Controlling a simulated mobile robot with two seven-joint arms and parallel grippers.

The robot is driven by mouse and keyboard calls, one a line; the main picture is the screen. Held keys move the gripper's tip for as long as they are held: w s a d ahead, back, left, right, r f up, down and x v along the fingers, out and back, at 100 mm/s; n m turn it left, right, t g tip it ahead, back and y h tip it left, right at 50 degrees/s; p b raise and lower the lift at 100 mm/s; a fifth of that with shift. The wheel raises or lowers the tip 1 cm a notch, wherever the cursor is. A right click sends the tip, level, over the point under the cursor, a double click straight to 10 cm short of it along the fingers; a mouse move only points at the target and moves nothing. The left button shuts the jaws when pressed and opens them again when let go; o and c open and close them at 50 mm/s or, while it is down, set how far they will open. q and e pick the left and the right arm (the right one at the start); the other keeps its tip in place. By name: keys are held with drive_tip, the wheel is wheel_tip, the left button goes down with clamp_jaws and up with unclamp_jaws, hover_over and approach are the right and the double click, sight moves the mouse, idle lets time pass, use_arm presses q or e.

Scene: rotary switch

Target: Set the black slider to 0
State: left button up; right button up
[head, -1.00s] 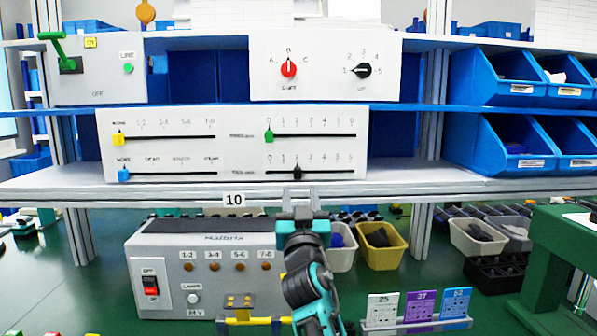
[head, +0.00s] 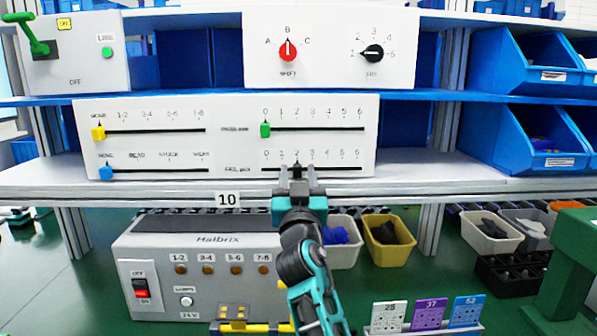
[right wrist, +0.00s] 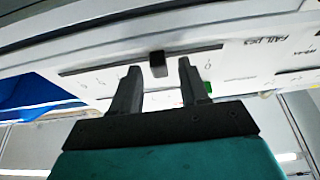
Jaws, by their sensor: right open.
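The black slider (right wrist: 158,64) is a small block on the lower right slot of the white slider panel (head: 225,113). In the head view it stands near the 2 mark, partly hidden by my right gripper. My right gripper (head: 297,172) is open in front of this slot. In the right wrist view, the fingertips of my right gripper (right wrist: 158,75) are on either side of the black slider, with gaps visible beside it; contact cannot be told. My left gripper is not in view.
A green slider (head: 265,130) sits at 0 on the slot above. Yellow (head: 98,133) and blue (head: 106,172) sliders are at the panel's left. The shelf edge (head: 180,191) runs below the panel. A grey Halbrix box (head: 150,255) stands lower left.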

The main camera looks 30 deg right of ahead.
idle(0.3)
clamp_jaws()
drive_tip(key=shift+r, duration=0.1)
idle(0.5)
